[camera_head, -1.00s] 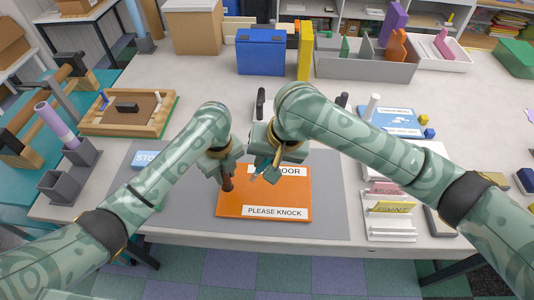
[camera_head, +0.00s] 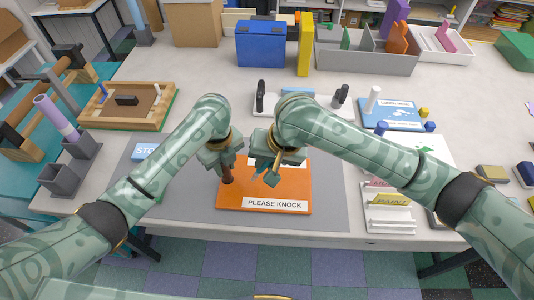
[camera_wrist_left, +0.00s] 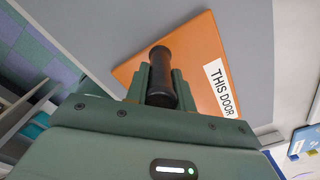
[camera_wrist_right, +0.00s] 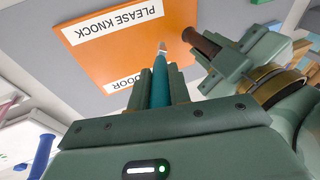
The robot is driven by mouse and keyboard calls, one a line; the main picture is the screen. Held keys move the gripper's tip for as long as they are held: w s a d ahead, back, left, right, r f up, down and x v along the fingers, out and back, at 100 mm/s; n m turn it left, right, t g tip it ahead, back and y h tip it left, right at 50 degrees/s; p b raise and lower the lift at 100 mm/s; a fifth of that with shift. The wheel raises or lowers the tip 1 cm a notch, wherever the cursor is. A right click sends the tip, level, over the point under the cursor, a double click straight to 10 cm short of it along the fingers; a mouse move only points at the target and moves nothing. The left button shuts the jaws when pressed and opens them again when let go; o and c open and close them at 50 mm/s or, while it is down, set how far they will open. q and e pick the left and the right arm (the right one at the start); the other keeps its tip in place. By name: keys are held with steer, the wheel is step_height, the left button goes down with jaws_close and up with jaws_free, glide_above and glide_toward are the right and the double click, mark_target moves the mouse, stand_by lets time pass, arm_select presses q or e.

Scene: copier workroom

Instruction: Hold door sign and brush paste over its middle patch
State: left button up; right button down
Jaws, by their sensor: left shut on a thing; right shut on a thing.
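The orange door sign (camera_head: 238,197) lies flat on a grey mat near the table's front edge. Its "PLEASE KNOCK" label (camera_head: 275,204) faces the front. Its "THIS DOOR" label shows in the left wrist view (camera_wrist_left: 223,88). My left gripper (camera_head: 226,172) is shut on a dark upright handle (camera_wrist_left: 162,72) at the sign's left side. My right gripper (camera_head: 268,172) is shut on a teal brush (camera_wrist_right: 160,82), whose pale tip points down over the middle of the sign. I cannot tell whether the tip touches. My right gripper hides part of the sign; no paste is discernible.
The grey mat (camera_head: 333,210) leaves room right of the sign. A white stand with dark handles (camera_head: 300,103) is behind my grippers. A wooden tray (camera_head: 105,121) and grey holders (camera_head: 62,188) stand left; a blue sign (camera_head: 390,115) and a white rack (camera_head: 389,222) stand right.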

step_height(320, 180, down, 3)
steer(key=shift+r, duration=0.2)
steer(key=shift+w+d, duration=0.6)
steer(key=shift+d, duration=4.9)
steer(key=shift+a+f, duration=0.15)
steer(key=shift+a, duration=2.7)
steer(key=shift+a+f, duration=0.15)
steer(key=shift+a, duration=2.65)
steer(key=shift+w+d, duration=0.55)
steer(key=shift+d, duration=5.6)
step_height(320, 180, up, 8)
